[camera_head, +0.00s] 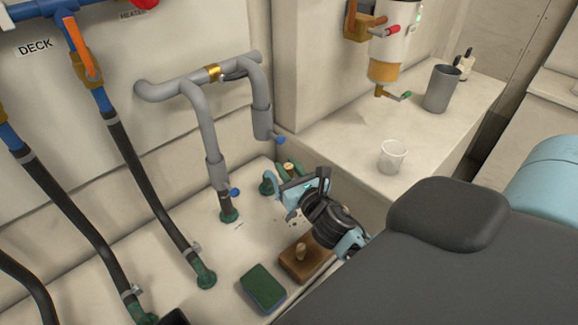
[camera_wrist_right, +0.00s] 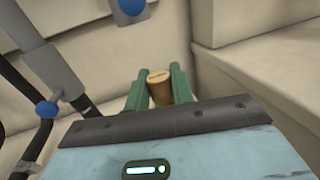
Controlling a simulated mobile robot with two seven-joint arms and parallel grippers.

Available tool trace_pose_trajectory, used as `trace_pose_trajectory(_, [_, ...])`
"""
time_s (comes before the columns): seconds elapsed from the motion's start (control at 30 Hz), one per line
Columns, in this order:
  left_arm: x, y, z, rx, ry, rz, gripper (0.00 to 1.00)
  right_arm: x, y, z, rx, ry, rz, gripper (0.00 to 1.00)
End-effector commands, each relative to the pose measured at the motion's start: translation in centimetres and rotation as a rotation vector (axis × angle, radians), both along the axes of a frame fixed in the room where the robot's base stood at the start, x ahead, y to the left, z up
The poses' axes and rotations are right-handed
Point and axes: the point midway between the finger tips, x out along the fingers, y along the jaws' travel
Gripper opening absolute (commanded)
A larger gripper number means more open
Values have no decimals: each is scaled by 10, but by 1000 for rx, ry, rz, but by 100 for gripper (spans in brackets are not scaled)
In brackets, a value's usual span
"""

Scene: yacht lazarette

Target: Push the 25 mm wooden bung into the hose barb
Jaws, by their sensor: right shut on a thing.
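My right gripper (camera_head: 289,172) is shut on a wooden bung (camera_head: 289,166), held between its green fingertips. In the right wrist view, the bung (camera_wrist_right: 160,87) sits between both fingers of the gripper (camera_wrist_right: 159,92), its round end showing. The barb's opening is not clearly visible. My left gripper is not in view.
A brown block (camera_head: 292,268) with a wooden peg (camera_head: 301,251) and a green pad (camera_head: 263,288) lie near the front. A grey forked pipe (camera_head: 206,125) and black hoses (camera_head: 145,180) stand left. A clear cup (camera_head: 392,156) and grey tumbler (camera_head: 441,88) stand on the right ledge.

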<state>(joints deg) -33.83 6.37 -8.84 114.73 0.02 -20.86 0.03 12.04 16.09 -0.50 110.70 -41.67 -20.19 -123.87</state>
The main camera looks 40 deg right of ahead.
Motion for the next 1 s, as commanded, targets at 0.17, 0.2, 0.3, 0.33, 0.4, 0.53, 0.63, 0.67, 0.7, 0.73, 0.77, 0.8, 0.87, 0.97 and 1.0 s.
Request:
trace_pose_trajectory(0.17, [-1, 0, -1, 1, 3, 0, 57, 0, 1, 0, 0, 0, 1, 2])
trace_pose_trajectory(0.2, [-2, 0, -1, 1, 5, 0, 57, 0, 1, 0, 0, 0, 1, 2])
trace_pose_trajectory(0.3, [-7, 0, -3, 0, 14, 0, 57, 2, 1, 0, 0, 0, 1, 2])
trace_pose_trajectory(0.33, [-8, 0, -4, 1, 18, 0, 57, 3, 1, 0, 0, 0, 1, 2])
trace_pose_trajectory(0.4, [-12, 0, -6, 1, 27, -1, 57, 6, 1, 0, 0, 0, 1, 2])
trace_pose_trajectory(0.53, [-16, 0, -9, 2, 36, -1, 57, 13, 2, -1, 1, 0, 1, 2])
trace_pose_trajectory(0.63, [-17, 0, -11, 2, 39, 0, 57, 19, 2, -1, 1, 0, 1, 2])
trace_pose_trajectory(0.67, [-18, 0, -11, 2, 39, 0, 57, 21, 3, -2, 1, 0, 1, 2])
trace_pose_trajectory(0.7, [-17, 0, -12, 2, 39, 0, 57, 23, 3, -1, 0, 0, 1, 2])
trace_pose_trajectory(0.73, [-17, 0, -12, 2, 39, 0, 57, 25, 3, -1, 0, 0, 1, 2])
trace_pose_trajectory(0.77, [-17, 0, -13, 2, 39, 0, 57, 26, 3, -2, 0, 0, 1, 2])
trace_pose_trajectory(0.8, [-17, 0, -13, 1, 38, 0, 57, 29, 3, -2, 1, 0, 1, 2])
trace_pose_trajectory(0.87, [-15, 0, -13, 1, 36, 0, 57, 33, 3, -2, 2, 0, 1, 2])
trace_pose_trajectory(0.97, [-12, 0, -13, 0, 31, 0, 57, 38, 4, -3, 1, 1, 0, 2])
trace_pose_trajectory(1.0, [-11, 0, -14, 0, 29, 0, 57, 41, 4, -2, 1, 0, 0, 2])
